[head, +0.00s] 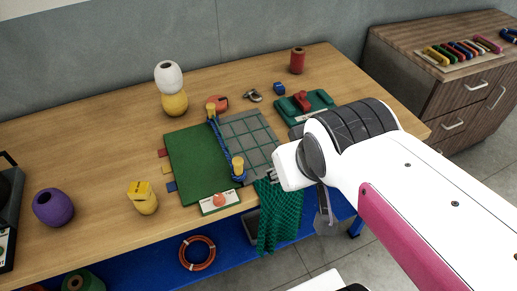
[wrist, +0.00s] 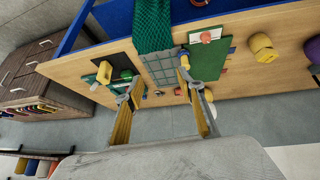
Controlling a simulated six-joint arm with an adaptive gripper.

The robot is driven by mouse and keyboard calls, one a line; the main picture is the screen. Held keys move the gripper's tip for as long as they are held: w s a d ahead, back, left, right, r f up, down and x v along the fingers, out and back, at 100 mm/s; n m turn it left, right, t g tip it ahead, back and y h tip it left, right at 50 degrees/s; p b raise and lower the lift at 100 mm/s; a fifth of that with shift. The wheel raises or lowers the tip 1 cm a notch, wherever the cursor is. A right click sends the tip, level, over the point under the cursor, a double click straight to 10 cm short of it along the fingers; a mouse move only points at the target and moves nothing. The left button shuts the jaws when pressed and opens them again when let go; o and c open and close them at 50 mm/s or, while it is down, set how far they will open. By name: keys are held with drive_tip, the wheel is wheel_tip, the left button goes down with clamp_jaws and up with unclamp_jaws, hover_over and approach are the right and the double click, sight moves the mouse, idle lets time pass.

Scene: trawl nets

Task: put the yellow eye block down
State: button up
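My gripper (wrist: 158,82) is open in the wrist view, its two yellow-padded fingers wide apart with nothing held between them. In the head view my arm covers most of it, above the table's front edge. A small yellow block (wrist: 104,72) shows in the wrist view, left of the fingers, apart from them. It seems to stand on a dark mat (wrist: 108,58); my arm hides this spot in the head view. Whether it has an eye is too small to tell.
A green board (head: 190,160) and grey grid plate (head: 250,140) lie mid-table with a blue rope and yellow posts (head: 238,165). Green netting (head: 280,215) hangs over the front edge. A green tray (head: 318,98) holds a red tool. A purple spool (head: 53,207) stands left.

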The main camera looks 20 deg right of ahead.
drive_tip(key=s+a+y, duration=0.1)
drive_tip(key=s+a, duration=0.3)
drive_tip(key=shift+a+n+g, duration=0.2)
drive_tip(key=shift+n+g, duration=0.1)
drive_tip(key=shift+s, duration=0.1)
idle(0.9)
